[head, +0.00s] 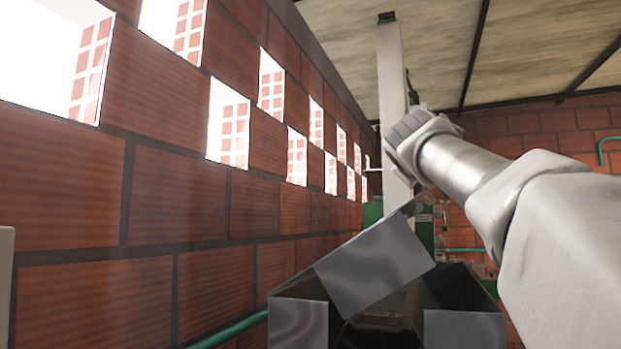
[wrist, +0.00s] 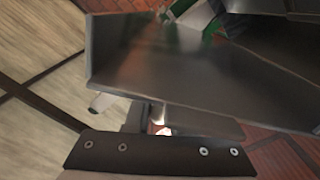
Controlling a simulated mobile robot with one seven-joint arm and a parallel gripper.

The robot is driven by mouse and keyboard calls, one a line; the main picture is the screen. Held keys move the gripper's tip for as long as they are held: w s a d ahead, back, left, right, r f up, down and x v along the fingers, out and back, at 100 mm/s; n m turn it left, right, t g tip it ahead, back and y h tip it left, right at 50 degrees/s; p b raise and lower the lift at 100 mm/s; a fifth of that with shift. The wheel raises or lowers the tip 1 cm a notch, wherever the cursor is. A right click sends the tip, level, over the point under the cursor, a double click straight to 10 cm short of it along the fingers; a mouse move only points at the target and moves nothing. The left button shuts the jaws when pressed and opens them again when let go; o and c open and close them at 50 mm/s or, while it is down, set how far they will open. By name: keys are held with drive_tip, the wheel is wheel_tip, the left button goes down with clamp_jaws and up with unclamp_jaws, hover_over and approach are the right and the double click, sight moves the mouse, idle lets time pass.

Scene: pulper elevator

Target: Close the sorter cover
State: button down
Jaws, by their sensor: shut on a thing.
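The sorter cover (head: 375,265) is a grey sheet-metal plate. In the head view it stands tilted above the open dark sorter box (head: 299,325), raised at its upper right. The box interior shows beneath it. In the wrist view the cover (wrist: 190,70) fills much of the picture, right in front of my gripper. My gripper (wrist: 150,120) is shut on the cover at its near edge; the fingers are partly hidden by the metal. In the head view the fingertips are too small and dark to make out clearly near the cover's upper corner.
A brick wall (head: 190,205) with bright window openings runs along the left. A white post (head: 393,100) stands behind the sorter. A green pipe (head: 235,330) runs low along the wall. Green machinery (head: 425,230) stands behind the cover. My arm fills the right side.

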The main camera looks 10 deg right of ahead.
drive_tip(key=s+d+f+m+b, duration=0.2)
drive_tip(key=d+f+m+b, duration=0.1)
drive_tip(key=f+b, duration=0.5)
drive_tip(key=s+d+f+m+b, duration=0.2)
drive_tip(key=d+f+m+b, duration=0.1)
drive_tip(key=f+b, duration=0.5)
wheel_tip(320, 180, down, 3)
drive_tip(key=shift+s+d+f+m, duration=0.1)
drive_tip(key=shift+s+d+m, duration=0.2)
drive_tip(key=shift+d, duration=0.1)
drive_tip(key=shift+w+f, duration=0.1)
drive_tip(key=shift+f, duration=0.05)
drive_tip(key=c, duration=1)
unclamp_jaws()
drive_tip(key=shift+o, duration=1)
drive_tip(key=shift+r, duration=0.2)
